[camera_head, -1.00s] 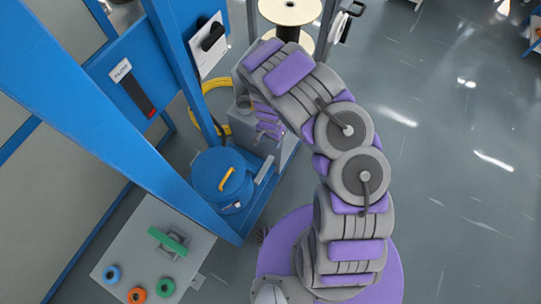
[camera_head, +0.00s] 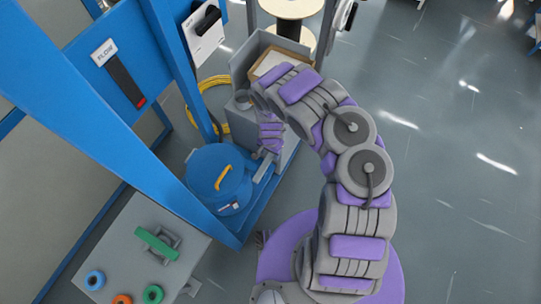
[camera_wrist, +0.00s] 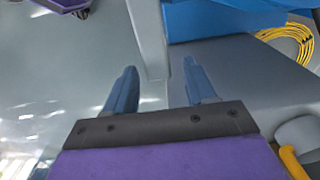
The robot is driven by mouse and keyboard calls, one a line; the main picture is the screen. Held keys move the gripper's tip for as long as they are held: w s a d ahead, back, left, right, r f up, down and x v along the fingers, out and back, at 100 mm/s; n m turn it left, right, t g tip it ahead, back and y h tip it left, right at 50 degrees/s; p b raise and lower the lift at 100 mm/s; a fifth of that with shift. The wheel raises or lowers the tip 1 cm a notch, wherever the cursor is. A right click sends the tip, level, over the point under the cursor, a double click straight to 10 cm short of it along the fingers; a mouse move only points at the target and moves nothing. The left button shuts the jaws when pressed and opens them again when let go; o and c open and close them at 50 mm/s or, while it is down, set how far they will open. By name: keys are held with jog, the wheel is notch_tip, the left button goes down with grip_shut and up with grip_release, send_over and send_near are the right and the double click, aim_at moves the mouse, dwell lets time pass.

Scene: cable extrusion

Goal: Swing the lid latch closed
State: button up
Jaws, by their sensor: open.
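A blue drum (camera_head: 217,180) with a round lid stands on the blue base, left of my arm in the head view. A yellow-orange handle (camera_head: 222,176) sits on its lid. A light grey bar (camera_head: 264,171) stands beside the drum's right side; I cannot tell whether it is the latch. My gripper (camera_wrist: 155,88) is open in the wrist view, with two blue fingers apart. A grey upright piece (camera_wrist: 148,45) shows between and beyond the fingertips; I see no contact. In the head view the fingertips are hard to make out near the drum.
A blue frame post (camera_head: 110,115) crosses the left side. A grey table (camera_head: 130,245) with a green-handled piece and coloured rings stands at lower left. A yellow cable coil (camera_head: 212,84) and an open grey bin (camera_head: 262,55) lie behind. The floor at right is mostly clear.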

jog(key=shift+f, duration=0.45)
grip_shut()
dwell(0.3)
